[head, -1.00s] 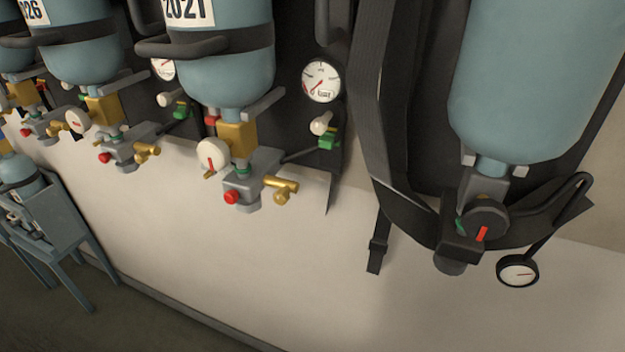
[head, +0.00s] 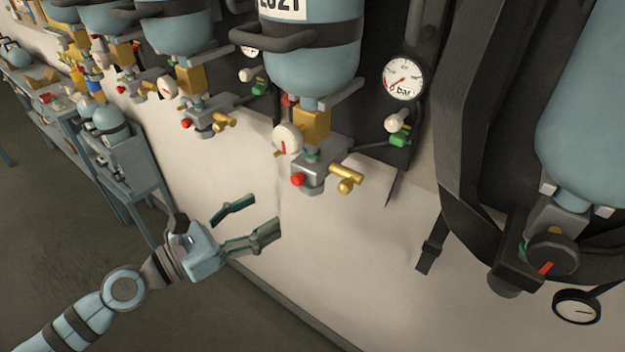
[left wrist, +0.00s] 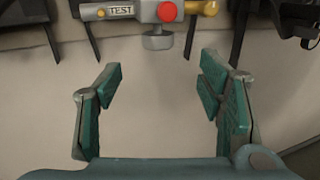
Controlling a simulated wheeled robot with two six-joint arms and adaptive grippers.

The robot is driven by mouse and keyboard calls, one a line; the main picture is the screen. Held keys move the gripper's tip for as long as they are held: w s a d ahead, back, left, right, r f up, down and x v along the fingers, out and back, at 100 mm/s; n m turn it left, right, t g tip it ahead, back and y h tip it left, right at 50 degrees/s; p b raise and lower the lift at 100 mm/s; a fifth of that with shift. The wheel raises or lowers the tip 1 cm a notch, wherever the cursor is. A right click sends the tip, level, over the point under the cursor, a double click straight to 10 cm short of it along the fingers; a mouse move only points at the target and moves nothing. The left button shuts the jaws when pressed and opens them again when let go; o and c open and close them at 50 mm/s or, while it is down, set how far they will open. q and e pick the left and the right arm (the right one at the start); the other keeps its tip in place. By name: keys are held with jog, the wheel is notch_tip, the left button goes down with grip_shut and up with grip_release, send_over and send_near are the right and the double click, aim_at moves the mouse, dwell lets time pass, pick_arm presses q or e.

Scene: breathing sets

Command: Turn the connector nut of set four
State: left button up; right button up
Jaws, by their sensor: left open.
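Breathing sets hang in a row on the wall in the head view; no set number can be read, so I cannot tell which is set four. The nearest set with gauges has a blue cylinder (head: 312,60), a brass block (head: 311,123) and a grey valve body (head: 325,166) with a red button (head: 297,179) and brass fitting (head: 345,184). My left gripper (head: 262,216) is open and empty, below and left of that valve body. In the left wrist view, the open jaws (left wrist: 163,82) are below a grey valve body (left wrist: 147,11) with a red button. My right gripper is out of view.
Another cylinder (head: 590,120) with a black knob (head: 552,255) and hanging gauge (head: 577,306) is at the right. A black strap (head: 432,245) hangs beside it. A blue-grey bench (head: 135,165) stands at the left. The wall below the sets is bare.

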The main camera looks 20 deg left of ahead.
aim_at(302, 191)
pick_arm(q)
jog(key=p+x, duration=0.2)
jog(key=x, duration=1.1)
jog(key=shift+w+f, duration=0.1)
jog(key=shift+w, duration=0.15)
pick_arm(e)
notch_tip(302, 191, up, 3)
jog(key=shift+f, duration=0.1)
pick_arm(q)
jog(key=c, duration=1.2)
jog(key=shift+o, duration=0.2)
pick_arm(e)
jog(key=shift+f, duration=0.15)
